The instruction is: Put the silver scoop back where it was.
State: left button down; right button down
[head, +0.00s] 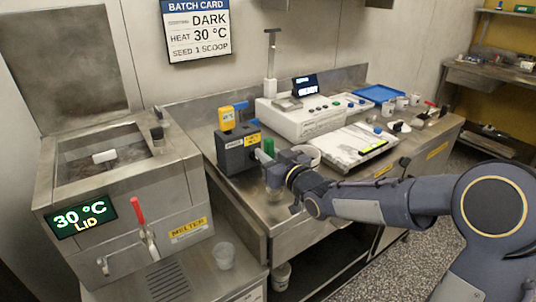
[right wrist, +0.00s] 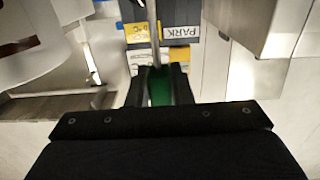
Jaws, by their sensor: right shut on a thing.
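My right gripper (head: 272,168) is in front of the dark grey box (head: 238,155) on the steel counter. The scoop's bowl is not clearly visible. My left gripper is not in view.
The melter (head: 130,225) stands left, with a clear cup (head: 224,256) on the lower shelf. A white console (head: 300,120), a pale slab (head: 350,148) and a blue tray (head: 378,93) occupy the counter to the right.

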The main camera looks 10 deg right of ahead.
jog(key=shift+f, duration=0.1)
jog(key=c, duration=1.3)
grip_release()
